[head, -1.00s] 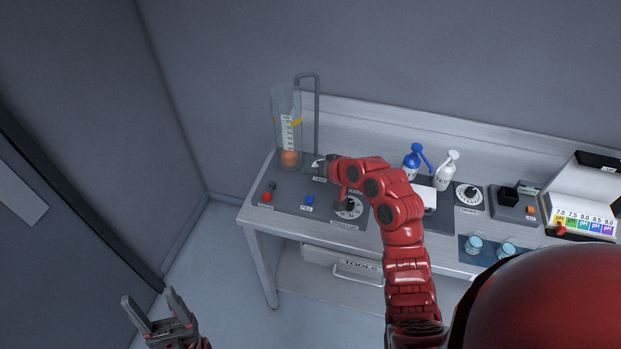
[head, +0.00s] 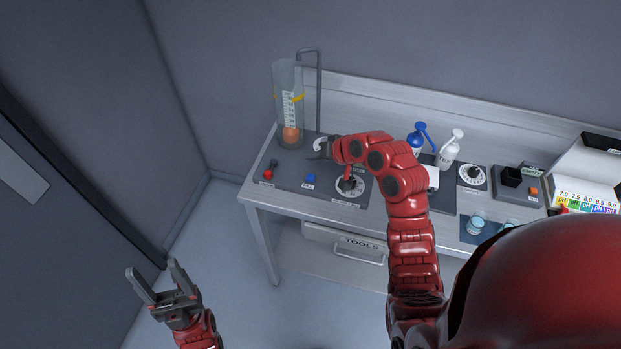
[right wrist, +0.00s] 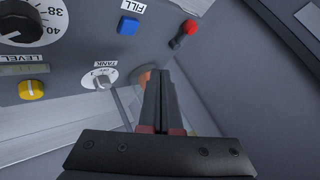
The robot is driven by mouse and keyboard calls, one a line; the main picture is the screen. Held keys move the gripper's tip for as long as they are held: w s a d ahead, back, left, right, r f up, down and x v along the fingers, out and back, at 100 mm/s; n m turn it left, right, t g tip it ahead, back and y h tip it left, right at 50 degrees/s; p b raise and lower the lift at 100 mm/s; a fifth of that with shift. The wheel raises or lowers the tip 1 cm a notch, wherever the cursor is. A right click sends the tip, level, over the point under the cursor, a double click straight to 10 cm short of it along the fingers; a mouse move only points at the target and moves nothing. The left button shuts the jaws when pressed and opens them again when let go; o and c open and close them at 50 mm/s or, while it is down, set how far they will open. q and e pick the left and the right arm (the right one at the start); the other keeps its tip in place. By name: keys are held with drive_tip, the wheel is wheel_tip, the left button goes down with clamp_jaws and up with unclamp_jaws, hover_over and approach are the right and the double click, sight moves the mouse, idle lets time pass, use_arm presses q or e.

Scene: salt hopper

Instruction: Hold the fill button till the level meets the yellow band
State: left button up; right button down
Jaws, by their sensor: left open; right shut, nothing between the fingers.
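The blue FILL button (head: 311,177) sits on the dark panel at the left of the bench; it also shows in the right wrist view (right wrist: 128,25). Behind it stands a clear cylinder (head: 289,85) with a white scale, a yellow band (head: 298,98) and something orange at its bottom (head: 291,134). I cannot tell a fill level. My right gripper (head: 321,150) is shut and empty over the panel near the TANK knob (right wrist: 102,78), apart from the button. Its shut fingers (right wrist: 166,78) show in the right wrist view. My left gripper (head: 155,280) is open and empty, off the bench.
A red-tipped control (head: 268,173) is left of the button and a dial (head: 350,186) right of it. A yellow knob (right wrist: 32,88) is below the LEVEL display (right wrist: 22,69). Blue (head: 415,143) and white bottles (head: 449,151) stand to the right, with glass beakers (head: 475,223) in front.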

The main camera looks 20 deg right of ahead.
sight(307, 175)
drive_tip(key=shift+f+b, duration=1.55)
drive_tip(key=shift+f, duration=1.6)
drive_tip(key=shift+f+b, duration=0.3)
drive_tip(key=shift+f, duration=0.1)
drive_tip(key=shift+f+b, duration=0.35)
drive_tip(key=shift+f, duration=0.15)
idle(3.9)
